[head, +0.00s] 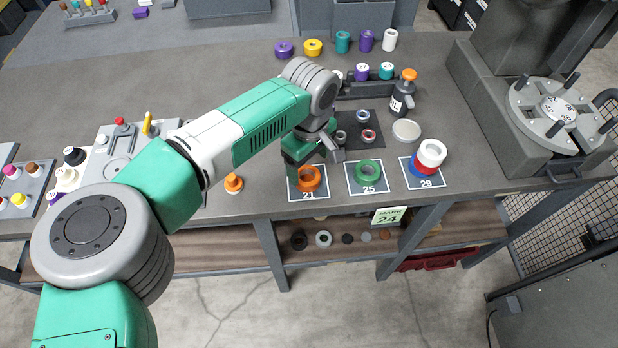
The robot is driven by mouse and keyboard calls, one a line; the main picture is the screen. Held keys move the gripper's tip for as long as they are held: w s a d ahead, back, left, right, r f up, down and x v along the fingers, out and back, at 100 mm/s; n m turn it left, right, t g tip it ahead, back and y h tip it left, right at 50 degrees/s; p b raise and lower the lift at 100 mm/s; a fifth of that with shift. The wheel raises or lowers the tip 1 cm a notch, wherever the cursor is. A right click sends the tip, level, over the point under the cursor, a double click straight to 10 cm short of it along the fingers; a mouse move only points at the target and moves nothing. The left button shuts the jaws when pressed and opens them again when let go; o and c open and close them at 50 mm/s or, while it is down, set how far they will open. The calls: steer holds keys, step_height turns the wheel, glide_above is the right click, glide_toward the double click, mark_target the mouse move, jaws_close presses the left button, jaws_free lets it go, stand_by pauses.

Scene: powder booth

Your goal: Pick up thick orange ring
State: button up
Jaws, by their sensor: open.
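The thick orange ring (309,178) lies flat on the dark square labelled 21 (308,195), near the front edge of the bench. My gripper (318,158) is above and just behind the ring, pointing down, open, with nothing seen in it. One finger shows to the right; the arm hides part of the gripper. I cannot tell the exact height of the fingers over the ring.
A green ring (368,172) lies on square 25, right of the orange ring. Stacked white, red and blue rings (431,154) stand on square 29. An orange-topped piece (233,183) stands to the left. A dark bottle (402,95) stands behind. The front bench edge is close.

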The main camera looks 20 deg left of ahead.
mark_target(306, 179)
steer(key=f, duration=0.1)
steer(key=f+b, duration=0.1)
steer(key=f, duration=0.3)
steer(key=shift+s+a, duration=0.1)
steer(key=shift+a, duration=0.25)
steer(key=shift+c, duration=0.2)
steer(key=c, duration=1.2)
steer(key=shift+r, duration=0.1)
step_height(306, 179, up, 4)
steer(key=shift+r+p, duration=0.1)
steer(key=shift+p, duration=0.5)
steer(key=s+d, duration=0.1)
steer(key=s, duration=0.4)
steer(key=s+d+p, duration=0.1)
steer(key=s+d, duration=0.1)
steer(key=s, duration=0.3)
steer(key=s+d+p, duration=0.1)
steer(key=s, duration=0.4)
steer(key=shift+s+d+r, duration=0.15)
steer(key=shift+d+r, duration=0.1)
steer(key=shift+r, duration=0.1)
